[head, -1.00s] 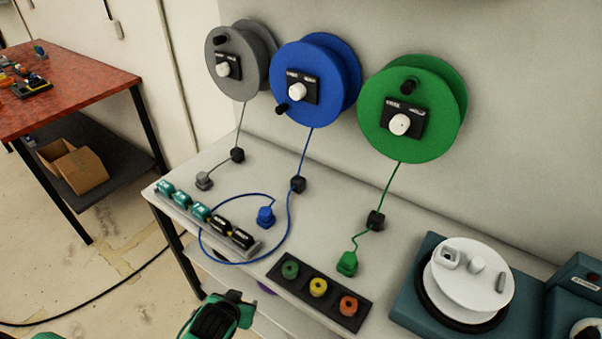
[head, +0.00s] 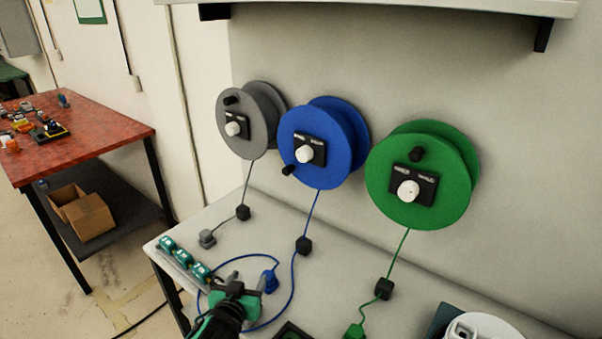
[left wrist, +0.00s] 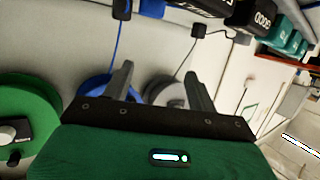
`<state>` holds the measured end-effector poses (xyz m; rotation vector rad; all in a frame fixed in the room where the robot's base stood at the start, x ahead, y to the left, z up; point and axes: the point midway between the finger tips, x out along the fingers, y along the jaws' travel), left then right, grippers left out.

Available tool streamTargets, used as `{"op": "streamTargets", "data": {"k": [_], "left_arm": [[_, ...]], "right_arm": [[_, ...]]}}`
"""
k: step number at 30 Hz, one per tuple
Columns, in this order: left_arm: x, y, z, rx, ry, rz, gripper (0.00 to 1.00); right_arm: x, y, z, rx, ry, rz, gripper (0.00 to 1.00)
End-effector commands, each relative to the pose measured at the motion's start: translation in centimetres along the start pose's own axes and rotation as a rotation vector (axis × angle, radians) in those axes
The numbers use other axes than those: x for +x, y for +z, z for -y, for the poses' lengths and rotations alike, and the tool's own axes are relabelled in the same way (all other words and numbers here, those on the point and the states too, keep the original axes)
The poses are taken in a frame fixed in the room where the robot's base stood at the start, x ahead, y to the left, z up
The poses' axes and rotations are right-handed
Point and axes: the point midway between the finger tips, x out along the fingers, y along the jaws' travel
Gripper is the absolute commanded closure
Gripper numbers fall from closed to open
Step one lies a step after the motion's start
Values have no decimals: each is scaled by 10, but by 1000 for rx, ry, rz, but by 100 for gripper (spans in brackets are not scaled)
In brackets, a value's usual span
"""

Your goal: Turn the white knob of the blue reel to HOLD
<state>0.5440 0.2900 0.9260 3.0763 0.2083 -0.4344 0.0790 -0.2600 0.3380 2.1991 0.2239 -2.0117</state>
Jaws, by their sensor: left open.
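The blue reel (head: 335,165) is on the wall between a grey and a green reel. Its white knob (head: 304,154) sits on a black label plate (head: 317,149) whose lettering is too small to read. A black crank handle (head: 288,170) sticks out at its lower left. My left gripper (head: 247,278) is open and empty over the bench, below and left of the blue reel, well apart from the knob. In the left wrist view, the blue reel (left wrist: 90,88) shows partly behind the open fingers (left wrist: 159,70); its knob is hidden there. My right gripper is out of view.
The grey reel (head: 240,137) and green reel (head: 412,206) flank the blue one, each with a white knob. A blue cord with a plug (head: 269,281) and teal blocks (head: 183,257) lie on the bench (head: 215,208). A shelf (head: 400,5) overhangs above.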

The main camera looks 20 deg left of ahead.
Motion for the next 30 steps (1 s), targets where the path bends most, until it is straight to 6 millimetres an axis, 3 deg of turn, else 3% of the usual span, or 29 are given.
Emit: {"op": "streamTargets", "data": {"k": [1, 6, 9, 12, 15, 22, 30], "left_arm": [[14, -25, 0, -9, 21, -91, 42], [45, -110, -11, -41, 169, -395, 42], [53, -150, -20, -41, 281, -522, 42], [56, -176, -28, -32, 381, -600, 42], [57, -191, -34, -23, 451, -640, 42], [62, -204, -41, -19, 497, -659, 42], [90, -232, -60, -19, 494, -660, 42]], "right_arm": [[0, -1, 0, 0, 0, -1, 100], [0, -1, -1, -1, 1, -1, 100], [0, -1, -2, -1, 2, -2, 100], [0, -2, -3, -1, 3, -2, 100], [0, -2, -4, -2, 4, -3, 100], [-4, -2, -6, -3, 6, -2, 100], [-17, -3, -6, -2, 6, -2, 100]]}}
